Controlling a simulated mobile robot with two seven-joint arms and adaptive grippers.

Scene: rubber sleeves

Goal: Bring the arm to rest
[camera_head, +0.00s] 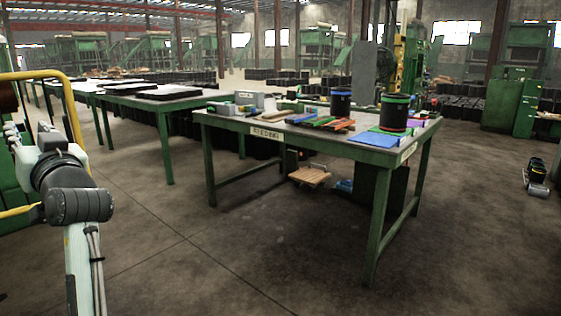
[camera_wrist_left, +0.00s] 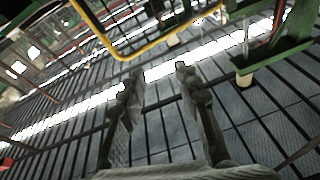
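My left arm (camera_head: 78,205) rises along the left edge of the head view, its bent joint standing left of the tables. My left gripper (camera_wrist_left: 160,72) shows in the left wrist view with its two dark fingers spread apart. Nothing is between the fingers, and only the far ceiling or structure shows behind them. In the head view I cannot make out its fingertips clearly. My right arm and right gripper are not in view.
A yellow rail (camera_head: 72,105) and green machinery stand close to my left arm. A green table (camera_head: 290,133) holds black sleeves with coloured bands, strips and a blue sheet (camera_head: 378,138). A wooden dolly (camera_head: 310,176) sits beneath. The concrete floor (camera_head: 190,250) in front is clear.

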